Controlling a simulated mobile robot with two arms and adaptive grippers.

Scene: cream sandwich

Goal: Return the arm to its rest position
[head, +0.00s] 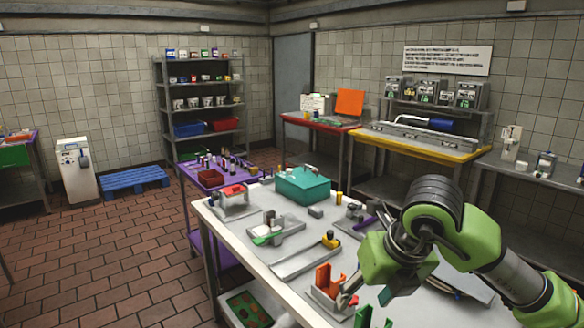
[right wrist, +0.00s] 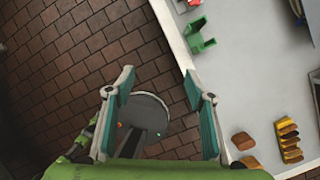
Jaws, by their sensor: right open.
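My right arm, green and grey, comes in from the right in the head view. Its gripper (head: 367,291) points down over the near part of the white table (head: 299,262). In the right wrist view the right gripper (right wrist: 159,82) has its two teal-padded fingers wide apart with nothing between them. Below the fingers are the brown tiled floor (right wrist: 75,60) and a round grey disc, probably part of my base. The white table's edge runs along the right finger in that view. My left gripper is not in view.
Near the right gripper stand an orange holder (head: 325,282) and a green holder (head: 363,316). A teal box (head: 303,184) sits farther back on the table. In the right wrist view, brown pieces (right wrist: 243,141) and a yellow-brown stack (right wrist: 289,139) lie at lower right.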

